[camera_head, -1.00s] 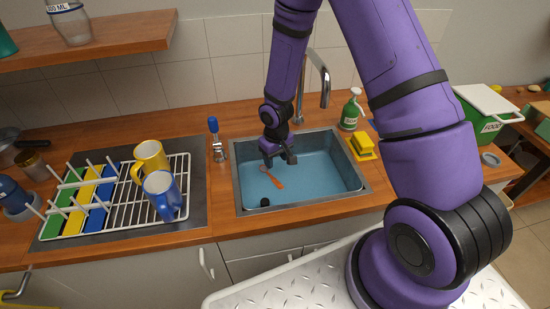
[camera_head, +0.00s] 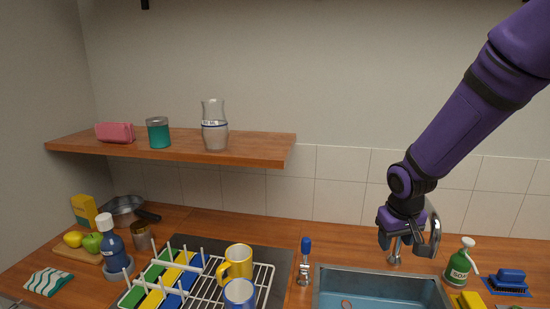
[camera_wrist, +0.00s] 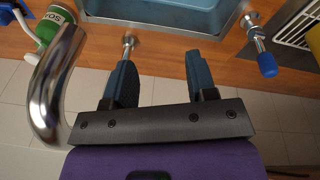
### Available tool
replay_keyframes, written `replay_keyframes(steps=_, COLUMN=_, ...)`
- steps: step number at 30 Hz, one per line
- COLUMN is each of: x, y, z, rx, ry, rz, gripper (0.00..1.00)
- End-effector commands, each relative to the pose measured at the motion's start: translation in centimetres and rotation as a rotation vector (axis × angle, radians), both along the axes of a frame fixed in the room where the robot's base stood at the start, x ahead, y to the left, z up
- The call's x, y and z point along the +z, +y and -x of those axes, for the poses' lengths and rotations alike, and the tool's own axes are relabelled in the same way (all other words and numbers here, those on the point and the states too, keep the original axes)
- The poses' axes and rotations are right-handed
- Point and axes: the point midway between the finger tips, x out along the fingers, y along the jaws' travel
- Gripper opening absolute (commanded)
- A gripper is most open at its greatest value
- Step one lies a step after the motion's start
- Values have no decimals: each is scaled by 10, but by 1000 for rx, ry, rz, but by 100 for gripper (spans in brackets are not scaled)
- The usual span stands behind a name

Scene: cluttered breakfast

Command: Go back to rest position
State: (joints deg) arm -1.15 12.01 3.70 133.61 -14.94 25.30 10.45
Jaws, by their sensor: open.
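The faucet's curved spout (camera_wrist: 48,90) is close on the left in that view. The sink's basin (camera_wrist: 165,12) is at the top.
The dish rack (camera_head: 207,291) holds a yellow mug (camera_head: 238,262) and a blue mug (camera_head: 240,292). A soap bottle (camera_head: 458,265) and a yellow sponge (camera_head: 468,299) are right of the sink. A wall shelf (camera_head: 190,146) holds a glass carafe (camera_head: 214,126).

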Motion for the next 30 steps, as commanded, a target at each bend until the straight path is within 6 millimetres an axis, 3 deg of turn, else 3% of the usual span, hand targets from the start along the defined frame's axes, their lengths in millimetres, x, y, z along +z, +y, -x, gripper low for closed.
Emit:
replay_keyframes(steps=1, x=18, y=-2, z=7, rx=-8, ry=-19, rz=1, gripper=52)
replay_keyframes(steps=6, x=66, y=-8, z=33, rx=-34, ry=-64, rz=0, gripper=52)
replay_keyframes(steps=15, x=136, y=-16, z=92, rx=-75, ry=-141, rz=-22, gripper=52)
replay_keyframes(steps=21, x=171, y=-18, z=137, rx=-93, ry=-191, rz=-47, gripper=52)
replay_keyframes(steps=30, x=203, y=-18, z=206, rx=-104, ry=-260, rz=-97, gripper=52)
